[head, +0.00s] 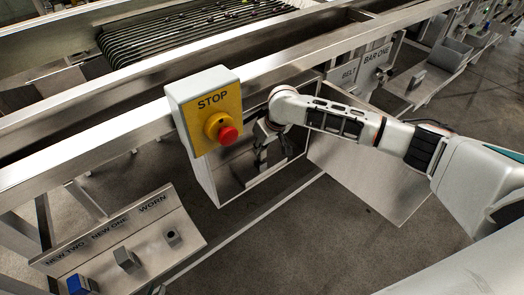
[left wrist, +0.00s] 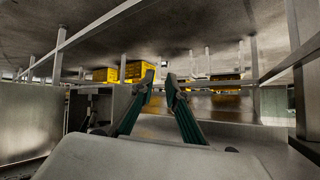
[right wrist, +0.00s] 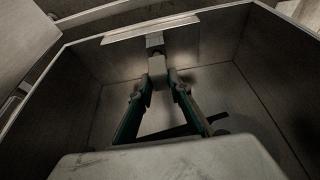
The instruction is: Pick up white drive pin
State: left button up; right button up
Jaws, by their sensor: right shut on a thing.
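My right gripper (head: 262,152) reaches into an open metal box (head: 205,175) under the STOP button in the head view. In the right wrist view its fingers (right wrist: 158,84) are shut on a small pale grey-white block, which looks like the white drive pin (right wrist: 158,74). The block sits against a bracket on a metal plate (right wrist: 150,37) at the box's back wall. I cannot tell whether it is still seated there. My left gripper (left wrist: 160,82) is empty, its fingertips apart, in the left wrist view, under a metal frame.
A labelled tray (head: 150,265) at lower left holds a blue block (head: 78,285) at NEW TWO, a grey block (head: 127,258) at NEW ONE and a small round fitting (head: 172,238) at WORN. An open panel (head: 360,175) stands right of the box. The red button (head: 228,135) is close to my right arm.

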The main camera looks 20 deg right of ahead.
jog(key=s+d+p, duration=0.2)
jog(key=s+d, duration=0.1)
jog(key=s, duration=0.5)
jog(key=s+d+p, duration=0.1)
jog(key=s+d, duration=0.2)
jog(key=s, duration=0.6)
jog(key=shift+r+p, duration=0.2)
jog(key=shift+p, duration=0.2)
